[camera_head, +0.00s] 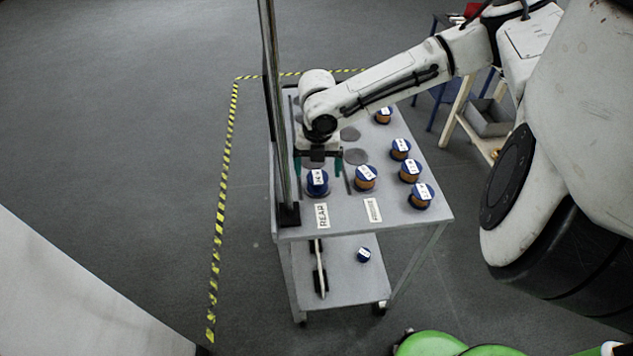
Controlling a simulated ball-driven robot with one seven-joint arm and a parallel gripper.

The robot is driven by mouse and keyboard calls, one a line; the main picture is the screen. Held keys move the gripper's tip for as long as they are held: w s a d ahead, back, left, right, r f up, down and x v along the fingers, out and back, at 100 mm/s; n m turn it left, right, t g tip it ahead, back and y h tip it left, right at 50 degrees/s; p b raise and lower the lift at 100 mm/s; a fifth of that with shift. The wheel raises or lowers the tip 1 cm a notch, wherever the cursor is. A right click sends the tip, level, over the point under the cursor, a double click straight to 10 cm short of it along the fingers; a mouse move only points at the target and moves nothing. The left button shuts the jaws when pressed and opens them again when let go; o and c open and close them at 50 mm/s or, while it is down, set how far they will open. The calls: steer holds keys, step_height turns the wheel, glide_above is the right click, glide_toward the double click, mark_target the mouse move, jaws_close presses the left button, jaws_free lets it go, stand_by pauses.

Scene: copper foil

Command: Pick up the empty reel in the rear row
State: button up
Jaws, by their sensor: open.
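A grey cart top (345,226) carries several blue-flanged reels with white labels. The reel nearest the "REAR" label (322,216) is a blue reel (317,185) that shows blue at its side, with no copper band that I can make out. The other reels, such as the one to its right (366,180), show copper-coloured foil. My gripper (318,170) points down, open, with green-tipped fingers left and right of the blue reel's far side. I cannot tell whether they touch it. My wrist hides part of the row behind it.
An upright metal post (276,120) stands at the cart's left edge, close to my gripper. More copper reels (421,196) line the right side. The lower shelf holds a small blue reel (364,255). A stool-like stand (465,115) is behind right.

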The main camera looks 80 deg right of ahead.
mark_target(318, 178)
steer(key=shift+d+f+p, duration=0.1)
steer(key=shift+f+p, duration=0.45)
steer(key=shift+f, duration=2.1)
steer(key=shift+c, duration=0.5)
steer(key=c, duration=1)
steer(key=shift+r, duration=0.1)
